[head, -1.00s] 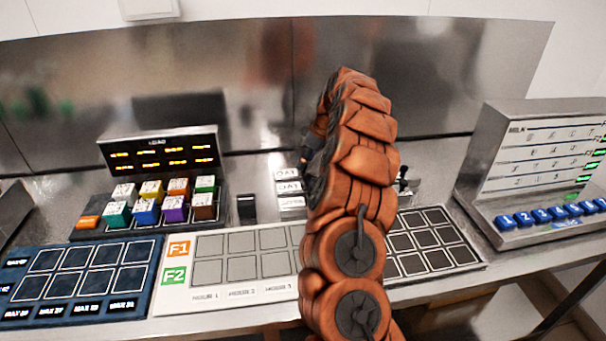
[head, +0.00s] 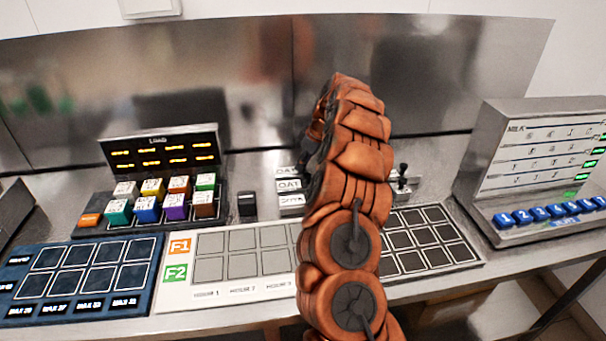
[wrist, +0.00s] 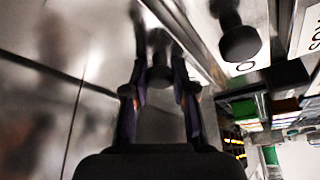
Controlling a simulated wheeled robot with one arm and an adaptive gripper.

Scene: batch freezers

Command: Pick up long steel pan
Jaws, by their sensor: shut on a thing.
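In the wrist view, the two dark fingers of my gripper (wrist: 160,95) are closed around a dark knob (wrist: 160,76). The knob appears to belong to the long steel pan (wrist: 185,38), a narrow shiny metal piece seen in part beyond the fingers. In the head view, my orange arm hides most of this area, and only a dark edge of my gripper (head: 310,145) shows at the arm's left side. How far the pan is from the counter cannot be told.
Labelled steel pans (head: 290,195) stand left of my arm, and black knobs (head: 403,171) show on its right. Coloured cubes (head: 147,209) sit before a display (head: 162,152). A steel panel with blue buttons (head: 545,170) stands right. Gridded boards (head: 80,275) cover the front counter.

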